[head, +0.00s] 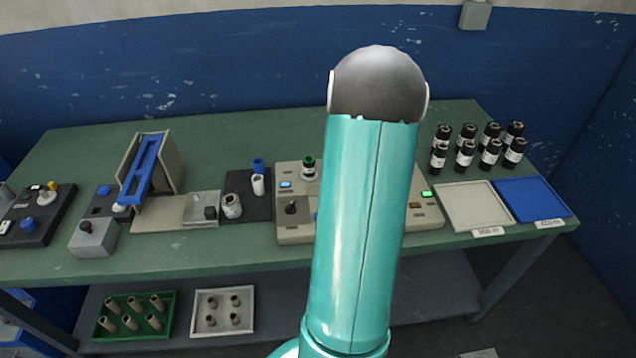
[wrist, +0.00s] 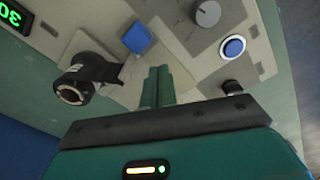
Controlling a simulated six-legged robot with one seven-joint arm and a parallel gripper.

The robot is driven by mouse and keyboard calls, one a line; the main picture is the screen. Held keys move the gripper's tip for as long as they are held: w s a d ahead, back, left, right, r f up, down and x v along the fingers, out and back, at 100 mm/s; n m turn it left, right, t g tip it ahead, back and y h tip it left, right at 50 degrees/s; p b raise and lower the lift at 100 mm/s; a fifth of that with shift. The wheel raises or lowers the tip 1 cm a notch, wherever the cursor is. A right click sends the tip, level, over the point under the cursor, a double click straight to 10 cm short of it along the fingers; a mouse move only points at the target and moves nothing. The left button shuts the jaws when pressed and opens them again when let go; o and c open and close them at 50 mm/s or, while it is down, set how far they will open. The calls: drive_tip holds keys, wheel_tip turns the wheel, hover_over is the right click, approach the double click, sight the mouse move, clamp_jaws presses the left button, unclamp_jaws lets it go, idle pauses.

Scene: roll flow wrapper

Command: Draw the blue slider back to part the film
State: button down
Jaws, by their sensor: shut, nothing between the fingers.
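In the wrist view a square blue block (wrist: 137,36), which looks like the blue slider, sits on the light panel of the machine. My gripper (wrist: 157,72) has its two teal fingers together and empty, pointing at the panel. In the picture the tips lie just below and right of the blue block; I cannot tell if they touch it. No film can be made out. In the head view my arm covers my gripper and the middle of the beige machine (head: 292,236).
In the wrist view a dark hollow cylinder (wrist: 78,88) sticks out left of my fingers. A round blue button (wrist: 233,47) and a grey knob (wrist: 207,13) lie right. In the head view several black bottles (head: 465,153) stand behind a beige tray (head: 470,206) and a blue tray (head: 530,200).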

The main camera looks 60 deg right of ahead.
drive_tip(key=shift+r, duration=2.05)
drive_tip(key=w+a+r+t+h, duration=0.1)
drive_tip(key=w+a+r, duration=0.25)
drive_tip(key=a, duration=0.45)
drive_tip(key=w+a+r, duration=0.2)
drive_tip(key=a+r, duration=0.3)
drive_tip(key=a, duration=0.4)
drive_tip(key=w+a+r+t+h, duration=0.1)
drive_tip(key=w+a+r, duration=0.25)
drive_tip(key=a, duration=0.45)
drive_tip(key=s+a+r+m+t+y, duration=0.1)
drive_tip(key=s+a, duration=0.4)
drive_tip(key=a, duration=0.6)
drive_tip(key=s+a+r+m+t+y, duration=0.1)
drive_tip(key=s+a, duration=0.3)
drive_tip(key=a, duration=0.7)
drive_tip(key=shift+s+a+r+t, duration=0.25)
drive_tip(key=shift+s+t, duration=0.15)
drive_tip(key=shift+t, duration=0.4)
drive_tip(key=shift+d, duration=0.2)
